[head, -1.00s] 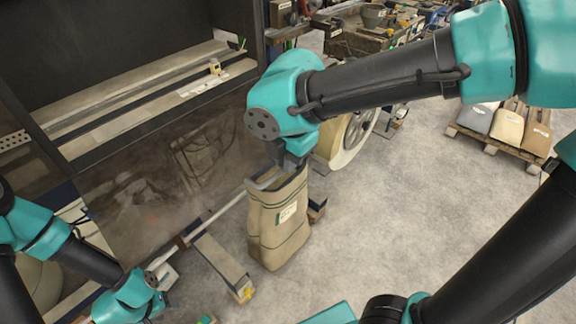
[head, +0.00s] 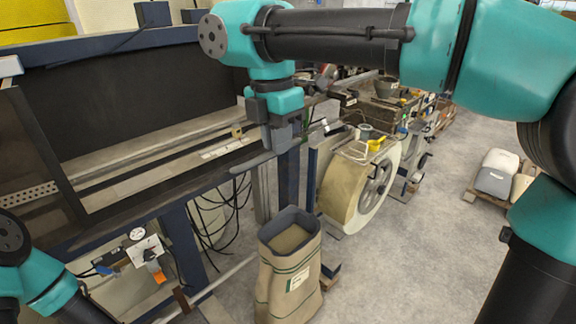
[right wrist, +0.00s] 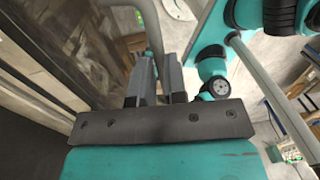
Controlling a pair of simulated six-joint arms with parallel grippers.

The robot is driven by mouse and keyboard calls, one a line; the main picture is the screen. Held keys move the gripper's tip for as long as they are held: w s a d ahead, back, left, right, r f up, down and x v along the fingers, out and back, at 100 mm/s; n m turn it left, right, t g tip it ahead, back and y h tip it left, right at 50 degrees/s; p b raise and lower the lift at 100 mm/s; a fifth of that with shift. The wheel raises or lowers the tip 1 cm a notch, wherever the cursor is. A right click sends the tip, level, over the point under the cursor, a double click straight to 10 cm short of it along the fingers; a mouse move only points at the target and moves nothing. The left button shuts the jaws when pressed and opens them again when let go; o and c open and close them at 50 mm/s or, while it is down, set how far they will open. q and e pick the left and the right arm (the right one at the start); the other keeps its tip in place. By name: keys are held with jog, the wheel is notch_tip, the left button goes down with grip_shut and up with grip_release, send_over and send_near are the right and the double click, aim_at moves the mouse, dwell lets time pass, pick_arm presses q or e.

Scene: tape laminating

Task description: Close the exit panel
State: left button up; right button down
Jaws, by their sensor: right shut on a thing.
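My right gripper (head: 277,140) is in front of the machine opening's right end. Its jaws are shut on a grey bar handle (head: 240,166), which reaches out to the left. In the right wrist view the fingers (right wrist: 156,85) close around the grey bar (right wrist: 152,32). A brownish see-through panel (right wrist: 70,50) fills the left of that view, beside the bar. In the head view the exit panel is hard to make out and seems nearly edge-on below the opening.
A tan sack (head: 290,272) stands open on the floor below my right gripper. A large tape roll (head: 357,190) stands to the right. The grey floor at right is mostly clear.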

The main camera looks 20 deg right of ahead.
jog(key=shift+w+a+r, duration=0.25)
jog(key=shift+w+r, duration=0.15)
jog(key=shift+w, duration=0.1)
jog(key=shift+w+a+r, duration=0.25)
jog(key=shift+w+r, duration=0.1)
jog(key=shift+w, duration=0.15)
pick_arm(q)
jog(key=shift+c, duration=0.4)
